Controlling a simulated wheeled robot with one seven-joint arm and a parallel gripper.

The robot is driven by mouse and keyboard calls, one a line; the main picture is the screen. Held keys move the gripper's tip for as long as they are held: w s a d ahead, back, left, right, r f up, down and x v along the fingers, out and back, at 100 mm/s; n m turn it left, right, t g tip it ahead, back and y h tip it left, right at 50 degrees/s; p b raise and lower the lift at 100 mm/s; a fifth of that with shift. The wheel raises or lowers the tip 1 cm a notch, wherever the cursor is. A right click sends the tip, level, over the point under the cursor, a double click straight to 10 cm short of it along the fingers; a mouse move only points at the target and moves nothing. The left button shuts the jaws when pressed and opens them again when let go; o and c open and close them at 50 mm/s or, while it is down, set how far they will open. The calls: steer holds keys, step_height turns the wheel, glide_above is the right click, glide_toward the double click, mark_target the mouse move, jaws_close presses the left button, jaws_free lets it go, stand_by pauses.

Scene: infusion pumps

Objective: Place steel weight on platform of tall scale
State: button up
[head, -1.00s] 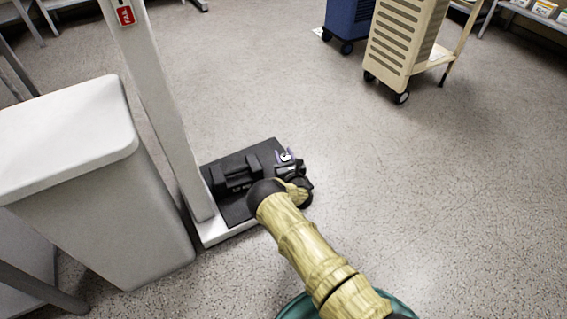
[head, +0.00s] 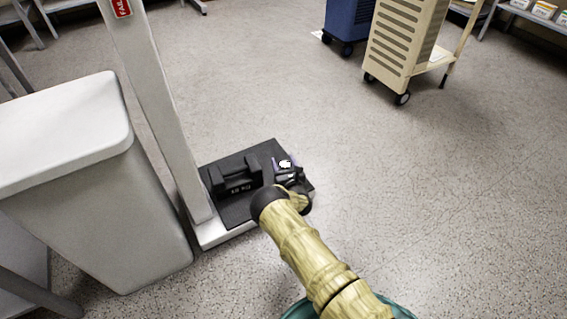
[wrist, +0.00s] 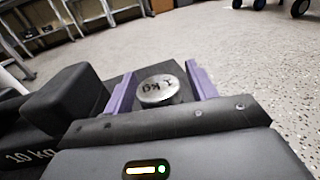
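The steel weight (head: 285,164) is a small shiny cylinder; its top reads "1 kg" in the wrist view (wrist: 157,90). It is over the black platform (head: 235,206) of the tall scale (head: 165,110) and appears to stand on it, though its base is hidden in the wrist view. My gripper (head: 284,163) is low over the platform's right part. Its purple fingers (wrist: 160,88) stand on either side of the weight, with narrow gaps showing, so it looks open around it.
A black 10 kg block weight (head: 238,176) sits on the platform, left of my gripper. A white bin (head: 85,180) stands left of the scale's column. A beige cart (head: 400,45) and a blue unit (head: 348,20) stand far back. Floor to the right is clear.

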steer(key=shift+r, duration=0.1)
steer(key=shift+s+r+p, duration=0.1)
steer(key=shift+s+p, duration=0.05)
steer(key=shift+p, duration=0.15)
steer(key=p+v, duration=0.6)
steer(key=v, duration=0.5)
steer(key=shift+s+d, duration=0.2)
steer(key=shift+s, duration=0.15)
